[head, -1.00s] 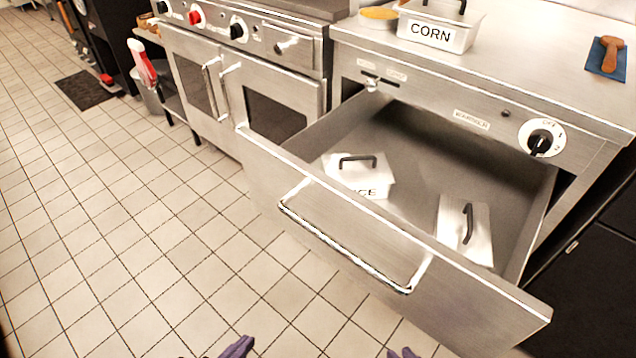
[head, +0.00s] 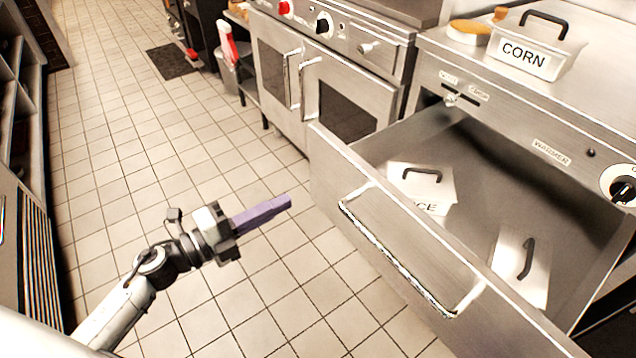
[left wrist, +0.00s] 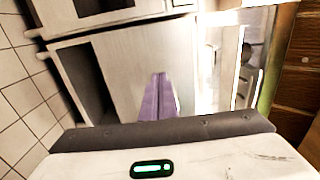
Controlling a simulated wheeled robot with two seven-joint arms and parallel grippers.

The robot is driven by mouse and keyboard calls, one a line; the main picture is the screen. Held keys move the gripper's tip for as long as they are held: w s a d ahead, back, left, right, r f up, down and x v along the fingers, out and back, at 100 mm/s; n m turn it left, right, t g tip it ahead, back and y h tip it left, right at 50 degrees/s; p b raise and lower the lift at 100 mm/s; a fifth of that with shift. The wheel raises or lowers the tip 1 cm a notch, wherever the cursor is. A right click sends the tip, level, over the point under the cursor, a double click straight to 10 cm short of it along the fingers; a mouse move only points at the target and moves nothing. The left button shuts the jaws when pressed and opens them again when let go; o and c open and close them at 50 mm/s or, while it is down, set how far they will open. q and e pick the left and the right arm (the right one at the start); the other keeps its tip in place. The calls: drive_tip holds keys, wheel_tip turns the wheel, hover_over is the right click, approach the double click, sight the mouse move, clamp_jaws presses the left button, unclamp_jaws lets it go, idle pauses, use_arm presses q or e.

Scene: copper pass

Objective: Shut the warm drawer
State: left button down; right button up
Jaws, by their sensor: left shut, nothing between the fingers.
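The warm drawer (head: 330,172) is a wide steel drawer under the counter, pulled far out. Its long bar handle (head: 392,262) runs along the front. Inside lie a lidded white pan marked "ICE" as far as it can be read (head: 408,185) and another lidded pan (head: 533,275). My left gripper (head: 288,201) has purple fingers that are shut and empty. It is to the left of the drawer front, apart from it, over the floor. The purple fingers also show in the left wrist view (left wrist: 158,98). My right gripper is not in view.
A pan marked "CORN" (head: 522,62) and a yellow sponge-like item (head: 468,28) stand on the counter above. An oven (head: 345,105) adjoins on the left. A bin with a red-and-white bottle (head: 228,45) stands farther back. The tiled floor left of the drawer is clear.

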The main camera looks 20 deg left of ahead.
sight(332, 177)
use_arm(q)
drive_tip(key=x, duration=1)
drive_tip(key=shift+w, duration=0.1)
